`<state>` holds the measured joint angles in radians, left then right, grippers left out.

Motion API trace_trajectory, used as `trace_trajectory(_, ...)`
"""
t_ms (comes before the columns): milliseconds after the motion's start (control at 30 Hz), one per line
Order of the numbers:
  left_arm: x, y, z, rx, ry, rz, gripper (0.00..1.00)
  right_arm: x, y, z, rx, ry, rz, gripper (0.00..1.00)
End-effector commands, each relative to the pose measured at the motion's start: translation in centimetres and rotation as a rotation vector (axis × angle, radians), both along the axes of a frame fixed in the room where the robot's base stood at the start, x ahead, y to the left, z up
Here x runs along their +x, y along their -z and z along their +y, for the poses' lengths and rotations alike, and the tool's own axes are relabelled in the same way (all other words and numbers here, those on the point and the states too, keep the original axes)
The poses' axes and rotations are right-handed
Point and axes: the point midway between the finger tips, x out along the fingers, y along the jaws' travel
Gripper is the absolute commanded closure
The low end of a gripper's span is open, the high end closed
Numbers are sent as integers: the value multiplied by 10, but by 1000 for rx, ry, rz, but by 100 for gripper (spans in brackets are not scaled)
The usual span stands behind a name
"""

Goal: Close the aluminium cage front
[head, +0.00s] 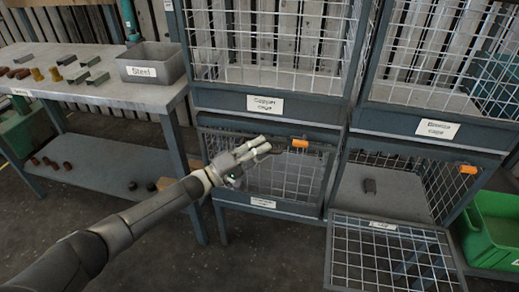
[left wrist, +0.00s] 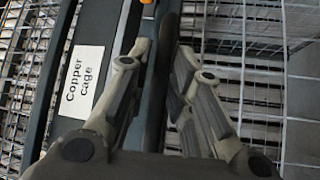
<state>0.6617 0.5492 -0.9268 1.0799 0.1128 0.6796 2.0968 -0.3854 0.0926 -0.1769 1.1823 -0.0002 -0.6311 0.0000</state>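In the head view, the lower left cage has its mesh front (head: 285,180) upright, closed or nearly so; its label is too small to read. The lower right cage front (head: 392,258) hangs folded down and outward, leaving that cage open; its label is also unreadable. I cannot tell which one is the aluminium cage. My left gripper (head: 262,149) is at the top edge of the lower left front, left of its orange latch (head: 300,143). In the left wrist view its fingers (left wrist: 165,48) lie close together over a dark strip; contact is unclear. My right gripper is out of view.
Above are the copper cage (head: 264,103) and bronze cage (head: 437,128). A green bin (head: 495,235) stands at right. A workbench (head: 110,94) with a grey steel bin (head: 150,66) is at left.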

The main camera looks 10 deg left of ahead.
Motion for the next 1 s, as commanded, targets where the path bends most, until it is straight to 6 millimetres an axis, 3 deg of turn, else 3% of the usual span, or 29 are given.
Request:
trace_trajectory(267,-11,3,14,1,-2,0,79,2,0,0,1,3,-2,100)
trace_trajectory(700,-68,23,77,2,-2,1,79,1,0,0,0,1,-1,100)
trace_trajectory(1000,-79,25,88,0,0,-1,79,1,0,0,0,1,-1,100)
